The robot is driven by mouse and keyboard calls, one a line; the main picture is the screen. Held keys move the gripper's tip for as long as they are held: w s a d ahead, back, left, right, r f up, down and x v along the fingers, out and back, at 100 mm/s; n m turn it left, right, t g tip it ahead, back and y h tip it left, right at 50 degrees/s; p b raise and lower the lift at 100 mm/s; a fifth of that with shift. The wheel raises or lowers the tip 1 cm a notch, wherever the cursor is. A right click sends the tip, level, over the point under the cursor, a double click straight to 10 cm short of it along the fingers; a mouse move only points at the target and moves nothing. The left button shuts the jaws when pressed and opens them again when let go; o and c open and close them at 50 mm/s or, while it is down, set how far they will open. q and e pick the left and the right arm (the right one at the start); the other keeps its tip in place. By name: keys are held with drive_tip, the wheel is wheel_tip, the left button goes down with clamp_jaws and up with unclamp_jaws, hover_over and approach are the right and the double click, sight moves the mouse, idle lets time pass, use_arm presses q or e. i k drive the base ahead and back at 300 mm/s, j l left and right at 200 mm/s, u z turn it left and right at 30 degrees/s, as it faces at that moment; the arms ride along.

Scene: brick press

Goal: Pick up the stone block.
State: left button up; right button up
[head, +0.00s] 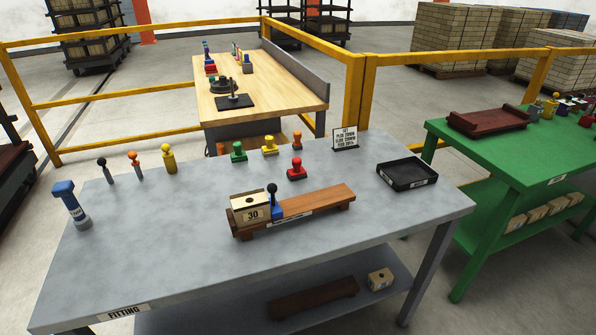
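A tan block (250,209) marked "30" sits on the left end of a wooden board (305,206) on the grey table. It is the likeliest stone block, but I cannot tell its material. A small blue piece with a black-knobbed lever (274,203) stands right beside it on the board. Another small tan block (380,279) lies on the shelf under the table. Neither of my grippers is in view.
The grey table (150,240) also holds a blue-topped tool (70,205), several coloured knobbed pieces, a sign (345,139) and a black tray (407,174). Its front left is clear. A green table (500,160) stands right; yellow rails (355,100) run behind.

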sight(298, 173)
drive_tip(key=i+l, duration=0.1)
drive_tip(key=l, duration=0.25)
drive_tip(key=i+l, duration=0.15)
drive_tip(key=l, duration=0.2)
drive_tip(key=i+l, duration=0.1)
drive_tip(key=l, duration=0.3)
drive_tip(key=i+l+u, duration=0.2)
drive_tip(key=l, duration=0.15)
drive_tip(key=l+u, duration=0.15)
drive_tip(key=l, duration=0.2)
